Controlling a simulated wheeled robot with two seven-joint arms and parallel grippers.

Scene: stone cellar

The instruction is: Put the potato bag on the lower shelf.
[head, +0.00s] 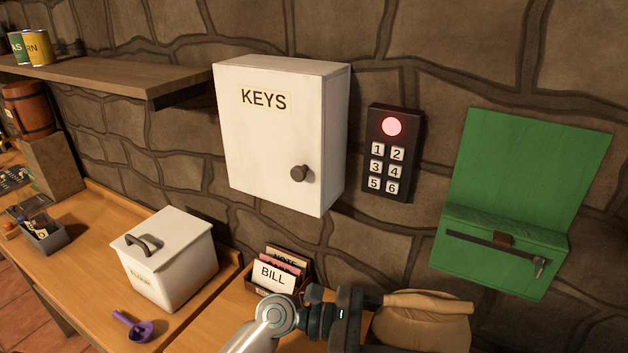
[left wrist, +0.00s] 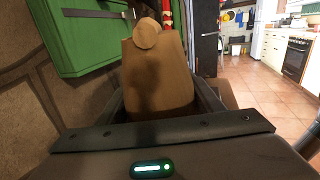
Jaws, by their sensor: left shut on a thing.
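The potato bag (head: 428,318) is a tan sack with a rolled, tied top, at the bottom of the head view. My left gripper (head: 372,318) comes in from the bottom and is shut on the bag's left side. In the left wrist view the bag (left wrist: 158,80) fills the space between the jaws, its knotted top pointing away. The bag's lower part is cut off in the head view, so I cannot tell whether it touches the surface below. One wall shelf (head: 110,76) shows at upper left; no shelf below it is clearly visible. My right gripper is out of view.
A white key cabinet (head: 270,130), keypad (head: 390,150) and open green box (head: 520,200) are on the stone wall. Cans (head: 38,48) stand on the shelf.

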